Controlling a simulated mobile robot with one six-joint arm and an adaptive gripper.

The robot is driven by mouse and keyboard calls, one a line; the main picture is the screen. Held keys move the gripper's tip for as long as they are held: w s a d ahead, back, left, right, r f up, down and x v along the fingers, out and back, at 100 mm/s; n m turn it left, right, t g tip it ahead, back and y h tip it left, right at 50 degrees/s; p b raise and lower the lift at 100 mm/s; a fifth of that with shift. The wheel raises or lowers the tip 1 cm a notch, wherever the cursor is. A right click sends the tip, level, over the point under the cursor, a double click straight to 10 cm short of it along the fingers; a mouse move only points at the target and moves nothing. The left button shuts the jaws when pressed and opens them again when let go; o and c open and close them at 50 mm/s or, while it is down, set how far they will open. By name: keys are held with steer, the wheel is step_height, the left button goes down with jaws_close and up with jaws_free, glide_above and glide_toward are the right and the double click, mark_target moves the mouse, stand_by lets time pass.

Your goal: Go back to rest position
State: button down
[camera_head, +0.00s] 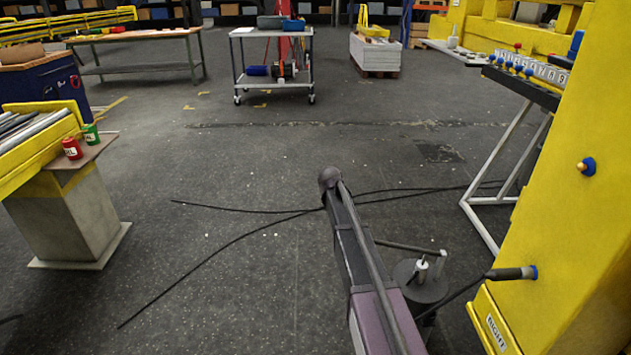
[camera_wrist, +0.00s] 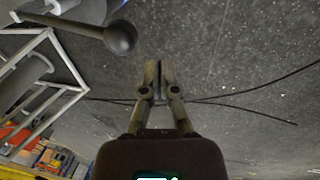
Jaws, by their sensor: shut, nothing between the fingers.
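My gripper (camera_wrist: 158,66) shows in the wrist view with its two grey fingers together and nothing between them. It is above the grey floor, clear of any surface. A dark rod with a ball end (camera_wrist: 121,38) is at the upper left of that view, apart from the fingers. In the head view a long grey and purple beam with a round dark end (camera_head: 329,178) reaches up from the bottom; I cannot tell whether it is part of my arm. The gripper's fingers cannot be made out in the head view.
A yellow machine (camera_head: 560,220) stands close on the right, with a dark handle (camera_head: 512,273) sticking out. Black cables (camera_head: 220,253) lie on the floor. A pedestal (camera_head: 65,215) with red (camera_head: 72,148) and green cans (camera_head: 91,134) is left. A cart (camera_head: 272,82) stands behind; the middle floor is open.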

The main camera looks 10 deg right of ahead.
steer(key=s+a+n+y, duration=0.1)
steer(key=s+a, duration=0.2)
steer(key=s, duration=1.2)
steer(key=s+a+y, duration=0.2)
steer(key=s, duration=1.2)
step_height(320, 180, up, 18)
steer(key=p, duration=1.8)
steer(key=shift+w+a+r+p, duration=0.15)
steer(key=shift+a+r+p, duration=0.05)
steer(key=shift+p, duration=0.2)
